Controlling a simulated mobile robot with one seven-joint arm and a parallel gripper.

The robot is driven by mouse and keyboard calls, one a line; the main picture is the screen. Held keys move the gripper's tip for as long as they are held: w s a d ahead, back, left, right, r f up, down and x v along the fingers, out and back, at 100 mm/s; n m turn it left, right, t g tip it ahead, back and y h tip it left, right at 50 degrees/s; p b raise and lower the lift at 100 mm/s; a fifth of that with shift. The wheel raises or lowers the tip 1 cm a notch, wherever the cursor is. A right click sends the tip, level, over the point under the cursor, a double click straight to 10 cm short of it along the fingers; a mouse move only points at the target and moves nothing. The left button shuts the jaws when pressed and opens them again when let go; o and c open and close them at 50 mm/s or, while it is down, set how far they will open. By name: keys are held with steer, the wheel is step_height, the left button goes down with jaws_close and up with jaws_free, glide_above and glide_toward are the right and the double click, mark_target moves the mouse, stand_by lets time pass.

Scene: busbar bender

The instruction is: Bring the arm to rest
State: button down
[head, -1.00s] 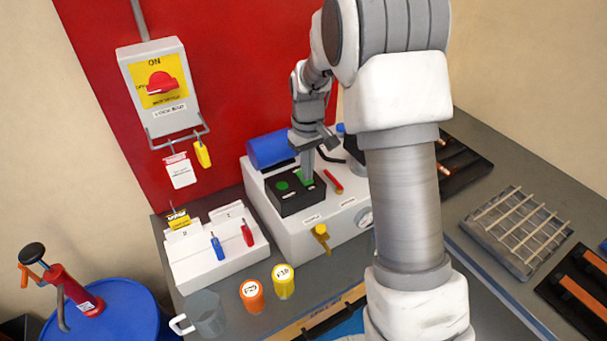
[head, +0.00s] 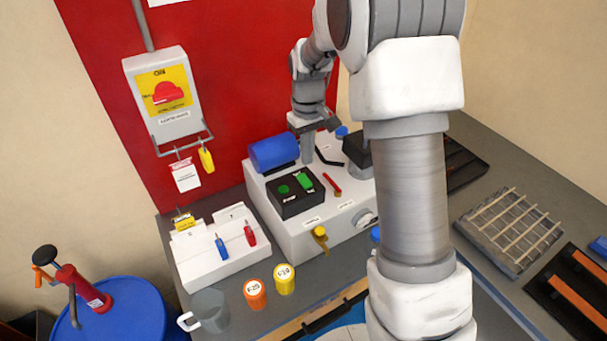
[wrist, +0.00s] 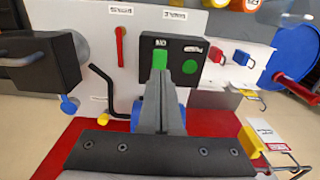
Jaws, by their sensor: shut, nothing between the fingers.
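My gripper (head: 307,158) hangs pointing down over the white bender unit (head: 318,238), just behind the black control box (head: 295,193). In the wrist view its two fingers (wrist: 173,80) lie together with nothing between them. The control box has a raised green rocker (head: 303,181) and a round green button (head: 283,189). In the wrist view the fingertips overlap the lower edge of the box, next to the rocker (wrist: 160,58). I cannot tell the exact gap. My arm's upper links cross the right middle of the head view and hide part of the bench.
A blue cylinder (head: 274,152), a bent black rod (head: 327,157) and a red lever (head: 331,184) stand close around my gripper. A red panel (head: 240,70) with a rotary switch (head: 168,93) rises behind. Orange and yellow cups (head: 284,279) and a grey mug (head: 208,310) stand in front.

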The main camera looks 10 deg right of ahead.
stand_by(0.4)
steer(key=s+r+m+t+b, duration=0.1)
steer(key=s+r+m+t, duration=0.15)
steer(key=s+r, duration=0.9)
steer(key=s+r+m+t+b, duration=0.1)
steer(key=s+r+t, duration=0.2)
steer(key=s, duration=1.2)
steer(key=shift+s, duration=0.25)
steer(key=shift+w, duration=0.1)
stand_by(0.6)
